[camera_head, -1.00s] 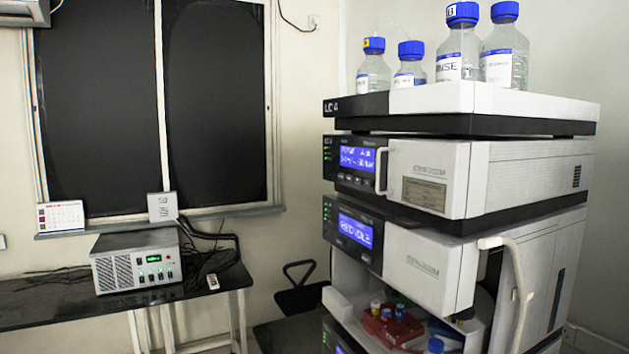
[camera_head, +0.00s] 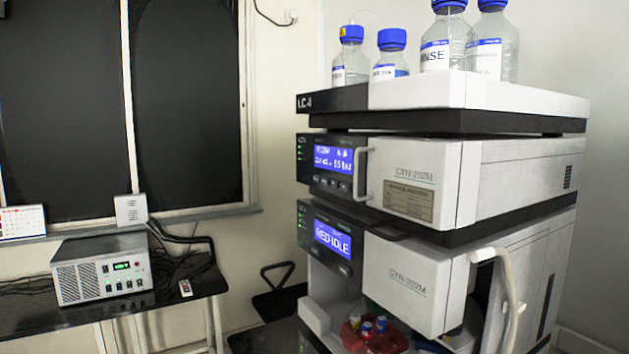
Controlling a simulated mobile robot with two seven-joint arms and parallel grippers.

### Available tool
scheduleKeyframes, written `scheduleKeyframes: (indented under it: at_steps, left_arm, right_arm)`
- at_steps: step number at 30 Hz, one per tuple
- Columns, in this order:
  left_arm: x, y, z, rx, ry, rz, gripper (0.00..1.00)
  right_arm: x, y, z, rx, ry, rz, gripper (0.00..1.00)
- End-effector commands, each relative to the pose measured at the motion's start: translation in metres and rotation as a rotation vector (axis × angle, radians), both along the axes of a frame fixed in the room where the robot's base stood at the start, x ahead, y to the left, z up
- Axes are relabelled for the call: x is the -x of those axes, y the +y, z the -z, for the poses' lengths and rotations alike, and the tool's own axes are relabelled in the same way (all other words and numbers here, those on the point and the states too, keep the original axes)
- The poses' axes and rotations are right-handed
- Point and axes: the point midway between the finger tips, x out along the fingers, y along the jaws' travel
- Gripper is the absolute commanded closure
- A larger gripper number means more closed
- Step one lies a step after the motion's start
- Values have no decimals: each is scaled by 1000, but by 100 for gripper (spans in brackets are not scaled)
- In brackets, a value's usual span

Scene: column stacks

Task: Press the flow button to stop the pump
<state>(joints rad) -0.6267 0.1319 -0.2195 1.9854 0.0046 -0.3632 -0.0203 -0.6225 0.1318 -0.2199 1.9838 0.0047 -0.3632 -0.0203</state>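A stacked column instrument stands at the right. Its upper module (camera_head: 425,180) has a lit blue display (camera_head: 333,159) with a row of small buttons (camera_head: 331,184) under it, at the module's left front. The lettering on the buttons is too small to read, so I cannot tell which is the flow button. A lower module (camera_head: 405,282) has its own blue display (camera_head: 332,237). Neither of my grippers shows in the head view.
Several blue-capped bottles (camera_head: 445,45) stand on the top tray (camera_head: 420,95). A red rack with vials (camera_head: 375,338) sits in the open bay below. A power box (camera_head: 102,268) is on the black bench (camera_head: 30,318) at left. A dark chair (camera_head: 280,300) stands between.

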Motion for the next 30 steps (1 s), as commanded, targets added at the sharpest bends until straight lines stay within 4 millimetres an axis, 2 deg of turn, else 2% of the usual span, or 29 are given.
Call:
scheduleKeyframes:
  at_steps: [1,6,30]
  left_arm:
    - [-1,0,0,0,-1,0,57]
    - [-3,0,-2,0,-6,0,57]
    - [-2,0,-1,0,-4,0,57]
  right_arm:
    - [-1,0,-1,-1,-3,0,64]
    - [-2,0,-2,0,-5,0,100]
    - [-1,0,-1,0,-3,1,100]
